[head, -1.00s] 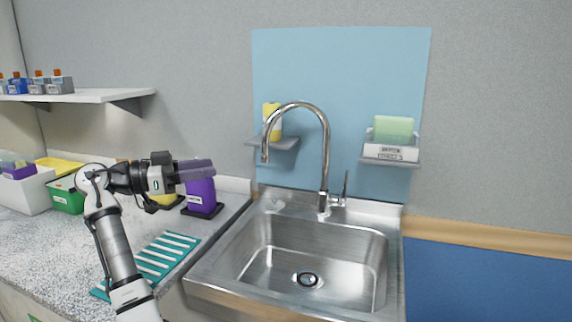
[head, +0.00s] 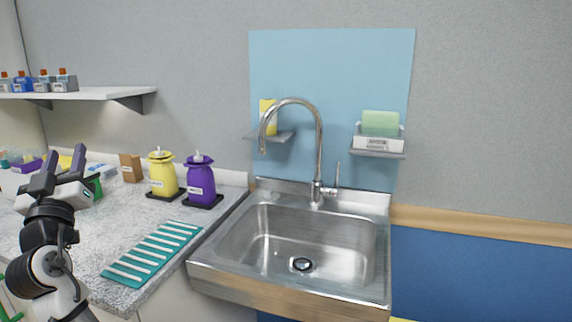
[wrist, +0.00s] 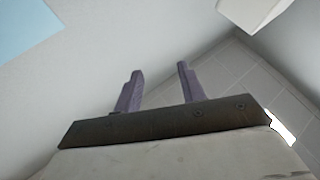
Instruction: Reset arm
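My gripper (head: 65,165) is at the left of the head view, raised above the counter with its purple fingers pointing up. In the wrist view the two fingers (wrist: 158,88) stand apart with nothing between them. The wrist view looks up toward the wall and ceiling. The gripper partly hides a green bin (head: 96,188) and a white bin behind it.
A yellow dispenser (head: 162,173) and a purple dispenser (head: 200,182) stand on the counter. A teal ribbed mat (head: 152,255) lies in front of them. A steel sink (head: 300,245) with a tall faucet (head: 320,150) is right. A wall shelf (head: 85,94) holds several bottles.

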